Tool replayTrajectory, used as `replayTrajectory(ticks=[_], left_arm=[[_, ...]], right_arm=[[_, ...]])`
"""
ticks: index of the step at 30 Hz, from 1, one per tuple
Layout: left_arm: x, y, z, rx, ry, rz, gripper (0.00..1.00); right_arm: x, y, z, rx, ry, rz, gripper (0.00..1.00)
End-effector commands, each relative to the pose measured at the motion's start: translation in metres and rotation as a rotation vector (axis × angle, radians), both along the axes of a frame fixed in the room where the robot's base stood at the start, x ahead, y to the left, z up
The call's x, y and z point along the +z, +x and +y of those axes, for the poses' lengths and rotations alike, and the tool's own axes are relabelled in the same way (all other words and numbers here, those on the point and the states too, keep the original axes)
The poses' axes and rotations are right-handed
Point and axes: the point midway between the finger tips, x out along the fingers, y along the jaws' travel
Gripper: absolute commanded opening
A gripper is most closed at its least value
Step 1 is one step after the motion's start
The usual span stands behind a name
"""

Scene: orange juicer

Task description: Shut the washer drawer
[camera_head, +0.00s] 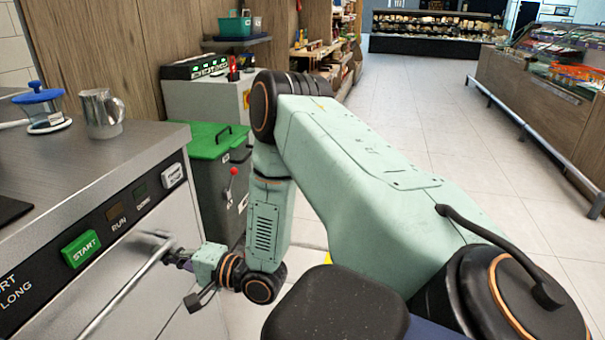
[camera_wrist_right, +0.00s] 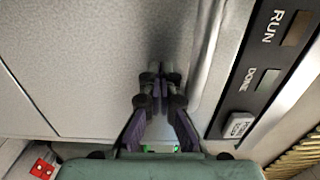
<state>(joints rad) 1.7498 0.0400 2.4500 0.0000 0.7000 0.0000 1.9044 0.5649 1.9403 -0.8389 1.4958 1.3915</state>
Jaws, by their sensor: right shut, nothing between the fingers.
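The washer is the metal unit at the left of the head view, with a black control panel (camera_head: 120,215) along its upper front. The drawer front (camera_head: 165,300) is the grey face below that panel; it also fills much of the right wrist view (camera_wrist_right: 80,60). A long bar handle (camera_head: 125,290) runs along it. My right gripper (camera_head: 172,256) is shut and empty close by the handle's far end. In the right wrist view its fingertips (camera_wrist_right: 160,72) point at the grey face; contact is unclear. How far the drawer stands out is unclear. My left gripper is out of view.
A green START button (camera_head: 81,249) is on the panel. A metal jug (camera_head: 102,113) and a blue-lidded jar (camera_head: 42,106) stand on the counter. A green-lidded bin (camera_head: 212,142) stands beyond the washer. Open tiled floor (camera_head: 430,110) lies to the right.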

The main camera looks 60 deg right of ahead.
Motion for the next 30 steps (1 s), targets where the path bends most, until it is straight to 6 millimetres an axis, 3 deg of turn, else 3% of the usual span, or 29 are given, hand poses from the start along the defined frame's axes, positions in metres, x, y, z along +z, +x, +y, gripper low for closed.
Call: replayTrajectory(ticks=[30], left_arm=[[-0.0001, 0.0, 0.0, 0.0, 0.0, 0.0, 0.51]], right_arm=[[0.0024, -0.0066, -0.0005, 0.004, -0.002, -0.006, 0.0]])
